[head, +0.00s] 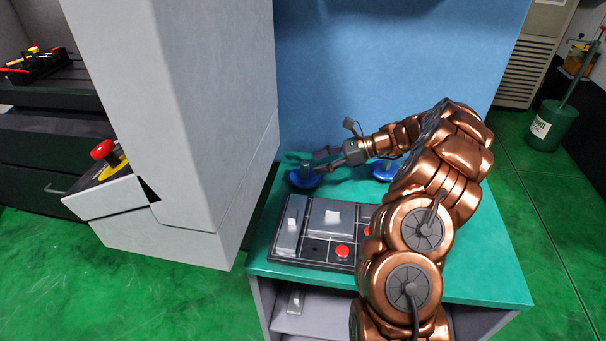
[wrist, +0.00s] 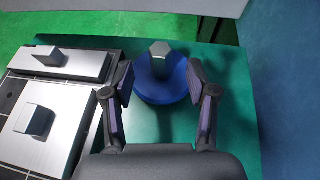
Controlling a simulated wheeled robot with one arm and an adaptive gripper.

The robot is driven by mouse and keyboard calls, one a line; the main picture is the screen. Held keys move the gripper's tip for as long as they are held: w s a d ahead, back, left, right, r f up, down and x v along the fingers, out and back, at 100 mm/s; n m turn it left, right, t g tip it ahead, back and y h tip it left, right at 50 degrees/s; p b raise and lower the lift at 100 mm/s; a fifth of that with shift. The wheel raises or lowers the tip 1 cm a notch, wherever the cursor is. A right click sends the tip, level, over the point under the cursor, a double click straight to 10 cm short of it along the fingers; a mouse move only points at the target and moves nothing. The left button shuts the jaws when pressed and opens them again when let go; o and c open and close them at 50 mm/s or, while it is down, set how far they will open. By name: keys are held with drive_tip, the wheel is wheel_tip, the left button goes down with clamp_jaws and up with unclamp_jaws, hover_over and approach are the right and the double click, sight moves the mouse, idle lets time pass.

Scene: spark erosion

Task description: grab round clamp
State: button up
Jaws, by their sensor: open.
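A round blue piece with a grey upright post, which I take as the round clamp (head: 303,180), stands on the green tabletop near its back left corner. In the wrist view the blue round clamp (wrist: 160,88) shows between my fingers, its grey post rising near the fingertips. My gripper (head: 323,161) is open, its fingers pointing left over the clamp in the head view. In the wrist view my gripper (wrist: 161,78) has one finger on each side of the post, with gaps visible. A second blue round piece (head: 384,171) stands farther right, partly hidden by my arm.
A dark tray (head: 318,249) with grey blocks and red round pieces lies on the green table (head: 480,277) in front of the clamp. A blue wall (head: 390,60) stands behind, and a grey machine cabinet (head: 205,130) at left.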

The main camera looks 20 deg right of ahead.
sight(305, 162)
drive_tip(key=shift+p+x, duration=0.9)
drive_tip(key=shift+x, duration=1.65)
drive_tip(key=shift+w+r, duration=0.1)
clamp_jaws()
